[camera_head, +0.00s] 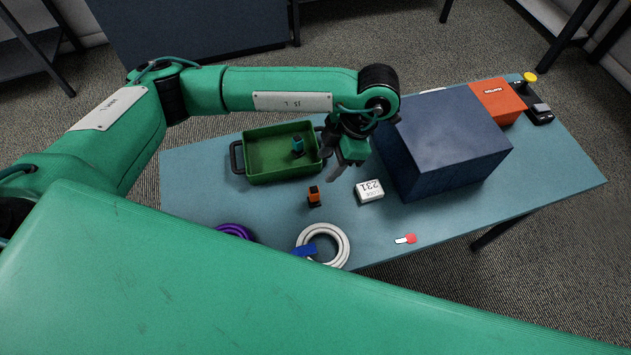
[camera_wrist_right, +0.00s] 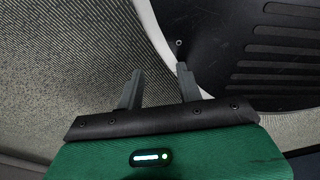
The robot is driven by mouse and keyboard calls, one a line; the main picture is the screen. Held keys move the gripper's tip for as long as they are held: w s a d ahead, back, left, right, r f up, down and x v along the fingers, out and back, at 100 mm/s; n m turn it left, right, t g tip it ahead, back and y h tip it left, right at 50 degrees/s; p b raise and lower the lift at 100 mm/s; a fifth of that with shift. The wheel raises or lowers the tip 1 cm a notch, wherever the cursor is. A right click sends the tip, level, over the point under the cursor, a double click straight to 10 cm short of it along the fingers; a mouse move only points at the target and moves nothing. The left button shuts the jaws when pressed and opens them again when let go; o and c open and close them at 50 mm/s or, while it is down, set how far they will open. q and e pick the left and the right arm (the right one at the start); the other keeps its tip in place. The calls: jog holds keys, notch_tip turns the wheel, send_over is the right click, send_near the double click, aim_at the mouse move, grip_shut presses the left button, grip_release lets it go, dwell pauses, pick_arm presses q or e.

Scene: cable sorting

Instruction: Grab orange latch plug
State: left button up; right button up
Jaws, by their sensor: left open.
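The orange latch plug (camera_head: 314,196) is a small orange and black piece standing on the blue-grey table (camera_head: 200,190), in front of the green tray. My left gripper (camera_head: 346,172) is open and empty, above the table, up and to the right of the plug and apart from it. My right gripper (camera_wrist_right: 159,88) shows in the right wrist view with its fingers apart and nothing between them. It is over the floor, beside a black and white base. The right gripper does not show in the head view.
The green tray (camera_head: 262,178) holds a teal plug (camera_head: 297,146). A white box marked 231 (camera_head: 369,190), a white cable coil (camera_head: 340,240), a purple coil (camera_head: 235,230) and a red-tipped item (camera_head: 408,238) lie nearby. A large dark blue box (camera_head: 440,150) stands right of the left gripper.

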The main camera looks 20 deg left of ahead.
aim_at(315, 190)
pick_arm(q)
jog(key=x, duration=0.6)
jog(key=shift+s+f, duration=0.15)
jog(key=shift+f, duration=0.1)
jog(key=shift+s+a+f, duration=0.1)
jog(key=shift+f, duration=0.2)
jog(key=shift+a+f, duration=0.1)
jog(key=shift+f, duration=0.15)
jog(key=shift+s+f, duration=0.15)
jog(key=shift+f, duration=0.15)
jog(key=x, duration=0.3)
jog(key=shift+s+d+f, duration=0.25)
jog(key=shift+f, duration=0.4)
jog(key=shift+a+f, duration=0.1)
jog(key=c, duration=1)
jog(key=shift+o, duration=0.2)
pick_arm(e)
jog(key=shift+s+d+r, duration=0.1)
jog(key=shift+s+d, duration=0.15)
jog(key=shift+d, duration=0.3)
